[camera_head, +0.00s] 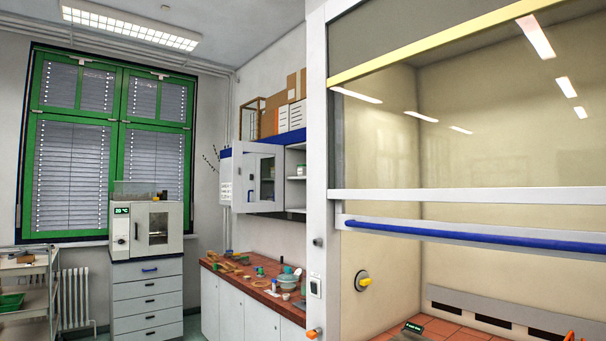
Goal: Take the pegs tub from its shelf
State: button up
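I cannot single out the pegs tub for certain. A small pale tub (301,170) stands on a shelf in the open wall cabinet (268,214), above the tiled bench. It is too small and far off to tell what it holds. The cabinet's glazed door (238,176) stands open at the left and hides part of the inside. My gripper is not in view.
A fume hood with a raised glass sash and blue handle bar (470,237) fills the right. The tiled bench (228,266) holds several small items, including a teal bowl (287,281). A drawer unit (148,300) and trolley (28,268) stand left.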

aim_at(302, 168)
jog(key=i+u, duration=0.4)
jog(key=i, duration=0.45)
jog(key=i+u, duration=0.2)
jog(key=i, duration=0.4)
jog(key=i+l+u, duration=0.15)
jog(key=i, duration=0.45)
jog(key=i+l+u, duration=0.2)
jog(key=i, duration=0.35)
jog(key=i+j, duration=0.1)
jog(key=i, duration=0.55)
jog(key=i+j+z, duration=0.15)
jog(key=i, duration=0.45)
jog(key=i+j, duration=0.15)
jog(key=i, duration=0.5)
jog(key=i+l+z, duration=0.4)
jog(key=i, duration=0.25)
jog(key=i+z, duration=0.45)
jog(key=i, duration=0.2)
jog(key=i+j+z, duration=0.2)
jog(key=i+z, duration=0.2)
jog(key=i, duration=0.3)
